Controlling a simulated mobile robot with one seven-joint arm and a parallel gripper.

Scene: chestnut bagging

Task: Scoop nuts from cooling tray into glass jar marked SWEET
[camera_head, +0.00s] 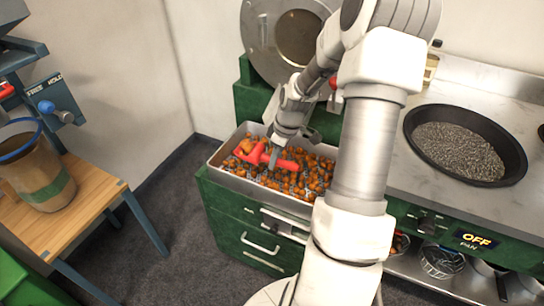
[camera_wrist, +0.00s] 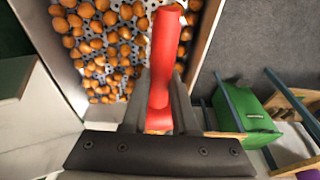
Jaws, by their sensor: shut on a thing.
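The cooling tray (camera_head: 232,181) is a metal tray full of orange-brown nuts (camera_head: 315,170), set on a green cabinet. My gripper (camera_head: 274,155) is over the tray, shut on the red handle of a scoop (camera_head: 287,164). In the wrist view the red handle (camera_wrist: 164,50) stands between the two grey fingers of my gripper (camera_wrist: 160,102). Nuts lie on the perforated tray floor (camera_wrist: 98,45). I cannot make out a jar marked SWEET.
A dark pan (camera_head: 411,125) of small grey grains sits on the counter at right. A brown container with a blue rim (camera_head: 38,172) stands on a wooden table (camera_head: 85,208) at left. The grey floor (camera_head: 150,190) between is clear.

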